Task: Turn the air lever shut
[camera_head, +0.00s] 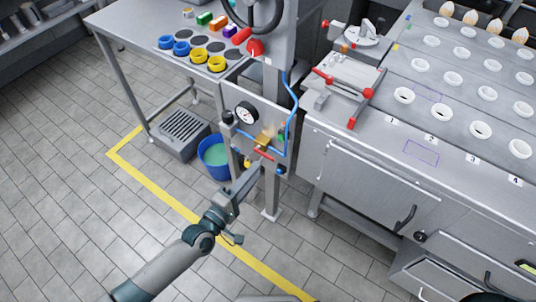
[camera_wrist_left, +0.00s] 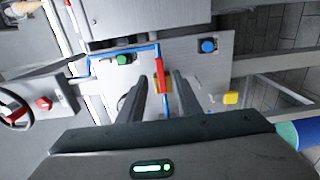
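The red air lever (camera_head: 264,154) is on the grey panel (camera_head: 252,101) of the upright stand, near a brass-coloured valve body (camera_head: 264,141). In the left wrist view the lever (camera_wrist_left: 159,72) is a narrow red bar, roughly parallel to the fingers, with blue line at both its ends. My left gripper (camera_head: 254,174) is just in front of the panel's lower part. In the wrist view its two fingers (camera_wrist_left: 162,84) are apart, and the lever shows in the gap between them with space on both sides. I cannot tell its depth between them. My right gripper is not in view.
A round gauge (camera_head: 246,113) and a blue hose (camera_head: 291,100) are on the stand. A blue bucket (camera_head: 207,164) stands left. The steel machine (camera_head: 365,185) closes the right side.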

